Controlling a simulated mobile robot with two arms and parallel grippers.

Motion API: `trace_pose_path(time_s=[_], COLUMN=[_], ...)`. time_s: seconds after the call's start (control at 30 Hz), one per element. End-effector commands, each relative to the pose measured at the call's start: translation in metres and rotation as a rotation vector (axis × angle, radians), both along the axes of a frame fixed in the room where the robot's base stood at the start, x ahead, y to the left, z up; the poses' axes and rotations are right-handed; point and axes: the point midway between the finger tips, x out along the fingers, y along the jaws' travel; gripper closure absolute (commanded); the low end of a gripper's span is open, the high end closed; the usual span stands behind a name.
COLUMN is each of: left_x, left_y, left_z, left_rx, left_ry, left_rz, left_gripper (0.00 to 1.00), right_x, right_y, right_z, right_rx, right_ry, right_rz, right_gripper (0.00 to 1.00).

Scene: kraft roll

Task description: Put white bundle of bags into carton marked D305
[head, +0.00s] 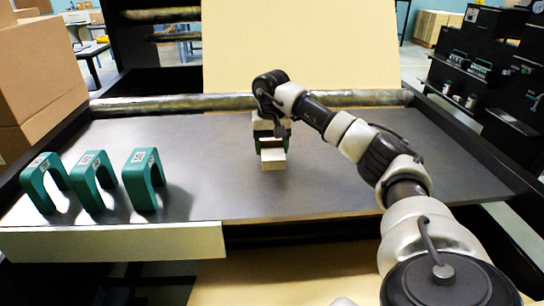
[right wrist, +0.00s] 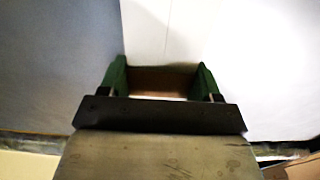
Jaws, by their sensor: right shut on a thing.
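The white bundle of bags (head: 272,160) is a small pale block at the middle of the dark worktop. My right gripper (head: 271,143) reaches down over it with green fingers on either side and is shut on it. I cannot tell whether the bundle touches the worktop. In the right wrist view, the green fingers (right wrist: 161,80) stand either side of a pale and brown area, too washed out to read. My left gripper is not in view. No carton marked D305 can be made out.
Three green U-shaped pieces (head: 92,182) with white labels stand on the worktop (head: 330,190) at left. Brown cartons (head: 38,80) are stacked at the left edge. A metal roller (head: 170,104) and a tan sheet (head: 300,45) are behind. The worktop's middle right is mostly clear.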

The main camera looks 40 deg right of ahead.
Motion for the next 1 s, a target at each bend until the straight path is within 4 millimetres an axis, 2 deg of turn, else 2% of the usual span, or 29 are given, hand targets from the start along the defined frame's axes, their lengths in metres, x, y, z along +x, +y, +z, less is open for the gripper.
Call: trace_pose_path(time_s=[0.03,0.13,0.43,0.8,0.83,1.0], left_x=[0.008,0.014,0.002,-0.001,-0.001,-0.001], left_y=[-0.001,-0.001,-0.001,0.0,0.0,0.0], left_z=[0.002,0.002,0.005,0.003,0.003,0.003], left_rx=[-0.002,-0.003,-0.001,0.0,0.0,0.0], left_ry=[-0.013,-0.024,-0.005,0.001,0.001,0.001], left_rz=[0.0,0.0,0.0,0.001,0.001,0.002], left_gripper=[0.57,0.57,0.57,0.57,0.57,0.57], right_x=[0.001,0.003,0.002,0.002,0.002,0.002], right_y=[-0.004,-0.007,-0.007,-0.007,-0.007,-0.007], right_z=[-0.002,-0.006,-0.043,-0.048,-0.048,-0.048], right_rx=[0.001,0.0,0.0,-0.001,-0.001,0.0], right_ry=[0.001,0.0,0.001,-0.001,-0.001,0.0], right_rz=[-0.001,0.001,0.001,0.0,0.0,0.0], right_gripper=[0.62,0.62,0.62,0.62,0.33,0.11])
